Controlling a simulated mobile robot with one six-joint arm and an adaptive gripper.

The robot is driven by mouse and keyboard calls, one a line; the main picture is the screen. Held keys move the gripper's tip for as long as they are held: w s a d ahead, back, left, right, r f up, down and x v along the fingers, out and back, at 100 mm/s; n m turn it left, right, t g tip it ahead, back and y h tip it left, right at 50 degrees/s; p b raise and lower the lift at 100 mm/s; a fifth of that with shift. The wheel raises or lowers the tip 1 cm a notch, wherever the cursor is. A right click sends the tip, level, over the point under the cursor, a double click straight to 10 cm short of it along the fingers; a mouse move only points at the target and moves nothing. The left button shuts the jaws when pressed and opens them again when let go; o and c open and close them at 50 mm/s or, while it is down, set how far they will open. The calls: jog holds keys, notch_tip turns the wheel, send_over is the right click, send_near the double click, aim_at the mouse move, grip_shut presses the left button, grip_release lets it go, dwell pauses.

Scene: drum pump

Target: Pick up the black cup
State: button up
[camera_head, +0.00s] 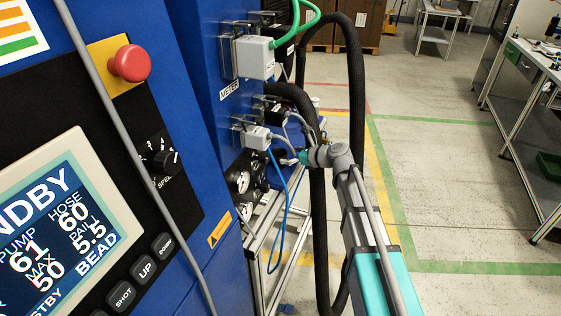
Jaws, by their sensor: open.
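No black cup can be made out in the head view. My grey and teal arm reaches up from the bottom right towards the blue machine. Its end, with my gripper (288,161), is small and lies in front of the machine's side, near the cables and gauges. My gripper is open, and I see nothing held in it. Fine detail at the fingertips is too small to tell.
The blue machine (228,125) with a screen (62,235) and red stop button (129,63) fills the left. A thick black hose (356,95) loops beside my arm. A metal frame (262,235) stands below. A workbench (535,55) is at right; the floor between is clear.

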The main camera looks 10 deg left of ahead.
aim_at(273, 154)
jog(key=shift+b+x, duration=0.7)
jog(key=shift+x, duration=1.65)
jog(key=c, duration=0.7)
